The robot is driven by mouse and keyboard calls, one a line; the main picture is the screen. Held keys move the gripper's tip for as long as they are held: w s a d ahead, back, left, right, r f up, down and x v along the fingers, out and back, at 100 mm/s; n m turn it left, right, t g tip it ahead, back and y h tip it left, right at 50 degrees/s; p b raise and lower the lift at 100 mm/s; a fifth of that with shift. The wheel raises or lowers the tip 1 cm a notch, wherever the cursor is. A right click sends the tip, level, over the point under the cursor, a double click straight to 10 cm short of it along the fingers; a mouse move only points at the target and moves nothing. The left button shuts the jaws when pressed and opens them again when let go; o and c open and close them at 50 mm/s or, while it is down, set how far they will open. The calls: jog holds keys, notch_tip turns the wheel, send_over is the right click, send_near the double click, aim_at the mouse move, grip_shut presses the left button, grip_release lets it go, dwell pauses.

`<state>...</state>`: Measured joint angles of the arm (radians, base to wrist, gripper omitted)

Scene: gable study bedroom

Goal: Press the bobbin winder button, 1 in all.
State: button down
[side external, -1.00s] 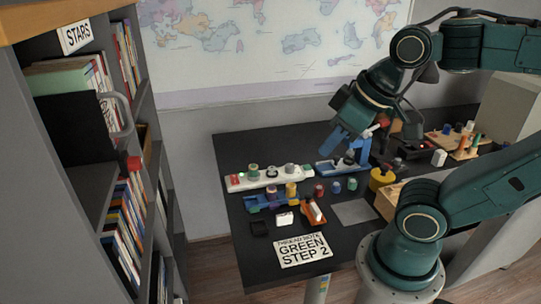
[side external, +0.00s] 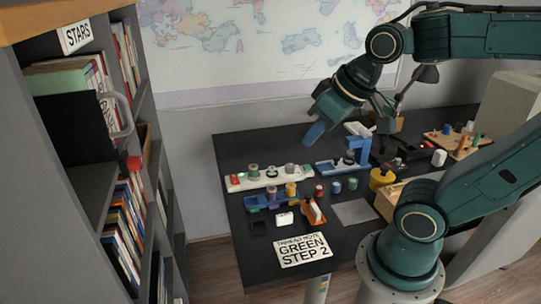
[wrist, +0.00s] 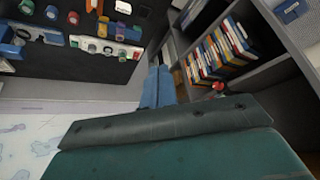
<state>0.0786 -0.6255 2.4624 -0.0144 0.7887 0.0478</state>
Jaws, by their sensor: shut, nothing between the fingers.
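A long white unit (side external: 262,180) lies along the back left of the black table. It has a red light (side external: 235,178) near its left end, a green part (side external: 308,168) at its right end and several spools on top. It also shows in the wrist view (wrist: 98,46). A blue machine (side external: 345,164) stands to its right. I cannot tell which part is the bobbin winder button. My gripper (side external: 314,134) has blue fingers, shut and empty, above and behind the right end of the white unit, apart from it. In the wrist view the fingers (wrist: 158,88) point at the table's edge.
A blue rack (side external: 262,203), small spools (side external: 336,187) and a note card (side external: 303,250) reading "GREEN STEP 2" lie in front. A yellow pot (side external: 381,178) and wooden peg board (side external: 458,140) are right. A bookshelf (side external: 112,175) stands left. Air above the white unit is clear.

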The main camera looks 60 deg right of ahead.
jog(key=w+d+f+m+h, duration=0.15)
jog(key=w+d+m, duration=0.25)
jog(key=w+d, duration=0.45)
jog(key=m+t+h, duration=0.1)
jog(key=m+h, duration=0.3)
jog(key=m, duration=0.7)
send_over(308, 168)
notch_tip(308, 168, down, 23)
jog(key=shift+s+r, duration=0.1)
jog(key=shift+r, duration=0.05)
jog(key=shift+f, duration=4.35)
